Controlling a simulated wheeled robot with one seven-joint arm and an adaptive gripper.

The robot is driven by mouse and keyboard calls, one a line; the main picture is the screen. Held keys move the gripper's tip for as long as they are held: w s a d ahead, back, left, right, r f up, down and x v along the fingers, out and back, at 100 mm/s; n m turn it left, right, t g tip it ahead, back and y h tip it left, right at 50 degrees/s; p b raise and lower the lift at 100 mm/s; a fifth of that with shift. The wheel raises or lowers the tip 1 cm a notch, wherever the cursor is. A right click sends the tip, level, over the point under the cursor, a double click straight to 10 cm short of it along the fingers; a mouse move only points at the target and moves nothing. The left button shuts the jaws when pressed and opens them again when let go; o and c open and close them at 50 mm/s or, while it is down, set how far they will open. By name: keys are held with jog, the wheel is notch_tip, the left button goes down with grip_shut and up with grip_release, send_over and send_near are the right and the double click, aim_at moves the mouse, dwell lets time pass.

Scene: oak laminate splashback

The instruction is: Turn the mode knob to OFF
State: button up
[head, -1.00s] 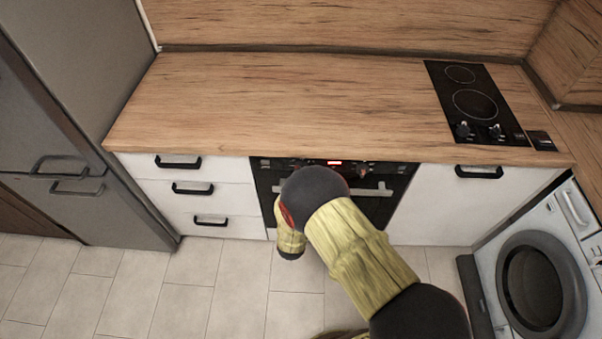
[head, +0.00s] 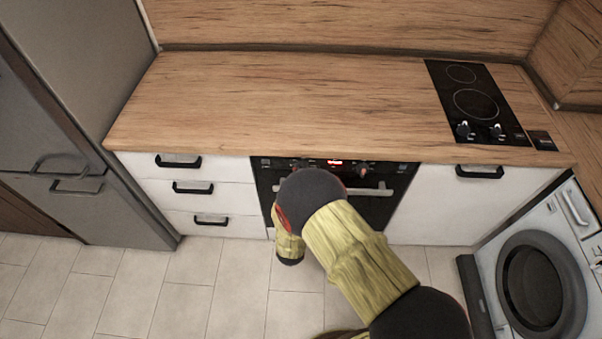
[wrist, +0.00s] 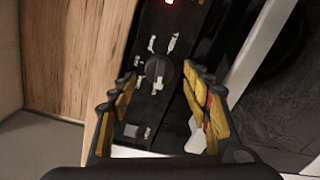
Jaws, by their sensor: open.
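The oven's control panel (head: 400,168) runs under the front edge of the worktop. In the wrist view a dark round knob (wrist: 157,68) sits on the black panel with pale marks around it. By the layout it appears to be the knob left of the lit red display; the setting it points to cannot be read. My gripper (wrist: 158,78) is open, with one yellow-and-black finger on each side of the knob in the picture. Contact with the knob cannot be made out. In the head view my arm hides the gripper.
The oven handle (head: 374,190) runs below the panel, showing as a pale bar in the wrist view (wrist: 262,45). The wooden worktop (head: 270,100) overhangs close by. White drawers (head: 225,190) are on the left, a washing machine (head: 540,285) on the right.

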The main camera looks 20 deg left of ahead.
jog(key=s+d, duration=0.1)
jog(key=s, duration=0.9)
jog(key=shift+d+r, duration=0.15)
jog(key=shift+d, duration=0.2)
